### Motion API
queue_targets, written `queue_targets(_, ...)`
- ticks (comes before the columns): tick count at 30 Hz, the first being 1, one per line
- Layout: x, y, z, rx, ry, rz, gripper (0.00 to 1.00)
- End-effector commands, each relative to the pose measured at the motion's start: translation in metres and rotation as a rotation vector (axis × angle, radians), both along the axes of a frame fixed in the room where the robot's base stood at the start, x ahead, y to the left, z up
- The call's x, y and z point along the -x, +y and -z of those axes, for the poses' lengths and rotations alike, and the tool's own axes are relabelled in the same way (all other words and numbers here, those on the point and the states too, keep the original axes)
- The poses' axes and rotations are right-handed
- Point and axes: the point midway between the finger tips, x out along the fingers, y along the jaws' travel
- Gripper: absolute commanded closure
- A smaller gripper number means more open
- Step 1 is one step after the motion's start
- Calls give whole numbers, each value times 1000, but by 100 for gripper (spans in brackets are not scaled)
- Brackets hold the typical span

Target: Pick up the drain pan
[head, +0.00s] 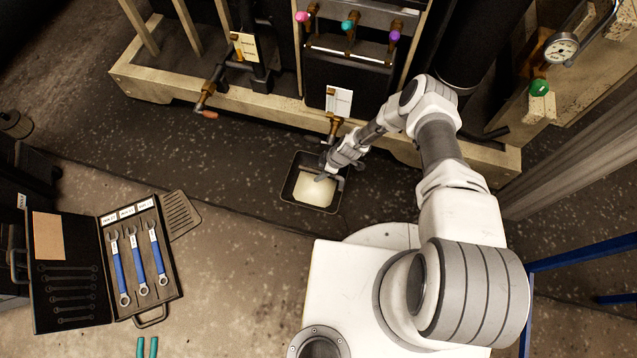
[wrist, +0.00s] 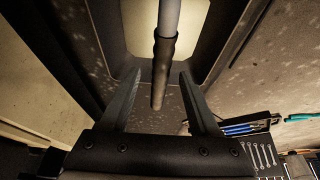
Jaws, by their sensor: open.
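The drain pan (head: 303,163) is a dark rectangular tray on the floor below the compressor frame, with a pale bottom or liquid inside. My gripper (head: 331,174) is over the right part of the pan and hides some of it. In the wrist view the pan wall (wrist: 226,42) shows around the pale inside. My gripper fingers (wrist: 161,76) are spread apart there, and a grey rod with a dark sleeve (wrist: 162,65) appears between them. I cannot tell whether the fingers touch the rod or the pan.
A brass valve (head: 334,124) with a white tag hangs from the frame just above the pan. The wooden frame beam (head: 270,122) runs behind it. An open tool case (head: 85,265) with blue-handled wrenches lies at left.

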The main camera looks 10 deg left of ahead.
Motion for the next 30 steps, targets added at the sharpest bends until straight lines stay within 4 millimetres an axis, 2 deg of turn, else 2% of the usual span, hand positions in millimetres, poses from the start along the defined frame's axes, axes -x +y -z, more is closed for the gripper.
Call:
queue_targets(3, 0, 0, 0, 0, 0, 0, 38)
queue_targets(12, 0, 0, 0, 0, 1, 0, 92)
queue_targets(14, 0, 0, 0, 0, 1, 0, 100)
queue_targets(30, 0, 0, 0, 0, 0, 0, 100)
